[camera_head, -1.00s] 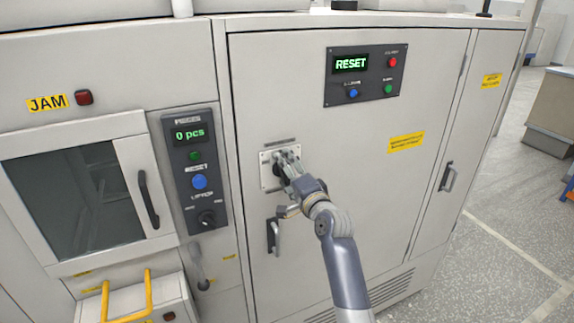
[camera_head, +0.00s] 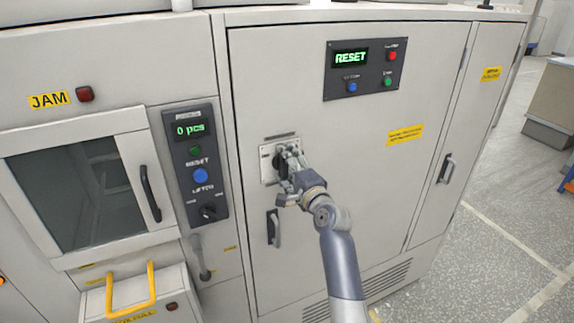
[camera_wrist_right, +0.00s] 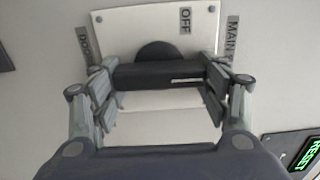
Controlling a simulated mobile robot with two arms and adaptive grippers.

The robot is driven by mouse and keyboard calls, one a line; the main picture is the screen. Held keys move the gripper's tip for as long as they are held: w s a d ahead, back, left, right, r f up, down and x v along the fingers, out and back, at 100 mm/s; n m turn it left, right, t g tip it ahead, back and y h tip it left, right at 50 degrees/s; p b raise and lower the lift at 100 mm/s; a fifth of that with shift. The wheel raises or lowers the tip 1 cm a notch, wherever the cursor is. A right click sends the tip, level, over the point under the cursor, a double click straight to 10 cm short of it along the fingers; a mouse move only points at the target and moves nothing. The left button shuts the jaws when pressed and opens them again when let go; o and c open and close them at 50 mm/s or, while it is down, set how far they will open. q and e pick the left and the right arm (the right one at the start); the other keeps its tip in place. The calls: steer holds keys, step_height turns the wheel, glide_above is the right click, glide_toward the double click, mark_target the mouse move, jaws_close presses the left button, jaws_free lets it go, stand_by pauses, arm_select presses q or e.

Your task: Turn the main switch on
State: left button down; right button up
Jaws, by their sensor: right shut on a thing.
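The main switch (camera_head: 279,160) is a black handle on a white square plate (camera_head: 267,173) on the cabinet door. My right gripper (camera_head: 288,160) is at it, with the arm coming up from below right. In the right wrist view the gripper (camera_wrist_right: 160,82) is shut on the black handle (camera_wrist_right: 150,76), one finger at each end. A white mark on the handle points toward the MAIN label (camera_wrist_right: 232,42), which is partly hidden. An OFF label (camera_wrist_right: 186,20) shows on the plate, off the line of the mark. My left gripper is in neither view.
A panel reading RESET (camera_head: 365,70) is above right of the switch. A door handle (camera_head: 273,228) is just below the switch. A control panel with a display reading 0 pcs (camera_head: 190,130) is on the left. Open floor (camera_head: 500,240) lies to the right.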

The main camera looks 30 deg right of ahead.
steer(key=o, duration=1.1)
steer(key=shift+c, duration=0.2)
steer(key=s, duration=1.2)
steer(key=shift+a, duration=0.3)
